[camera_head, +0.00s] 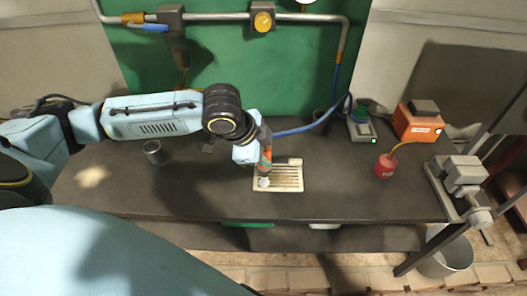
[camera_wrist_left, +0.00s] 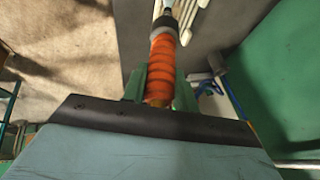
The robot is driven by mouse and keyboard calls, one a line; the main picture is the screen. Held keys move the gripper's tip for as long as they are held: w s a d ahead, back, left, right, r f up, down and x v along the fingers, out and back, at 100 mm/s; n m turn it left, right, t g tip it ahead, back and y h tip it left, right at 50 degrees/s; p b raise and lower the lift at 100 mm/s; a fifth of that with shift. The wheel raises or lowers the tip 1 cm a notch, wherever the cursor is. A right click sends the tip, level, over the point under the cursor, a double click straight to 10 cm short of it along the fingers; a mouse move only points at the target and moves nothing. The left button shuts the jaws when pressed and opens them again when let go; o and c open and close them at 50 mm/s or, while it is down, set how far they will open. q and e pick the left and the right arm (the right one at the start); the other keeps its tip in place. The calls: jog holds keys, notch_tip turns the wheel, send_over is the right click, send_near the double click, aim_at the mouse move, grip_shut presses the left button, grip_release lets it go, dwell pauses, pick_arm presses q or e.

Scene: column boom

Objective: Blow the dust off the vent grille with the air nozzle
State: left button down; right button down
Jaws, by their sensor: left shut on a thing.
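The vent grille (camera_head: 290,176) is a cream slatted plate lying on the dark bench. Part of it also shows at the top of the left wrist view (camera_wrist_left: 196,14). My left gripper (camera_head: 262,150) is over the left part of the grille. It is shut on the orange grip of the air nozzle (camera_wrist_left: 163,62). The nozzle (camera_head: 265,165) points down, and a pale round spot shows at its lower end over the grille's left side. Whether the tip touches the grille cannot be told. My right gripper is not in view.
A blue hose (camera_head: 300,128) runs from the nozzle area toward the wall pipe. A dark cup (camera_head: 153,152) stands at left. A red can (camera_head: 384,167), an orange box (camera_head: 418,122) and a vise-like metal device (camera_head: 462,180) stand at right. A bucket (camera_head: 446,258) is on the floor.

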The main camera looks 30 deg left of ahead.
pick_arm(q)
jog(key=shift+w+d+p, duration=0.5)
jog(key=shift+w+d, duration=0.1)
jog(key=shift+d, duration=0.35)
jog(key=shift+w+d+p, duration=0.45)
jog(key=shift+w+d, duration=0.15)
jog(key=shift+d, duration=0.35)
jog(key=shift+w+d+p, duration=0.3)
jog(key=shift+w+d, duration=0.1)
jog(key=shift+d, duration=0.25)
jog(key=shift+w+d+p, duration=0.25)
jog(key=shift+w+d, duration=0.1)
jog(key=shift+d, duration=0.3)
jog(key=shift+w+d+p, duration=0.3)
jog(key=shift+w+d, duration=0.1)
jog(key=shift+d, duration=0.25)
jog(key=shift+a, duration=0.1)
jog(key=shift+w+a+p, duration=0.2)
jog(key=shift+w+a, duration=0.3)
jog(key=shift+w, duration=0.35)
jog(key=shift+w+a+p, duration=0.2)
jog(key=shift+w+a, duration=0.25)
jog(key=shift+w, duration=0.35)
jog(key=shift+s+a, duration=0.1)
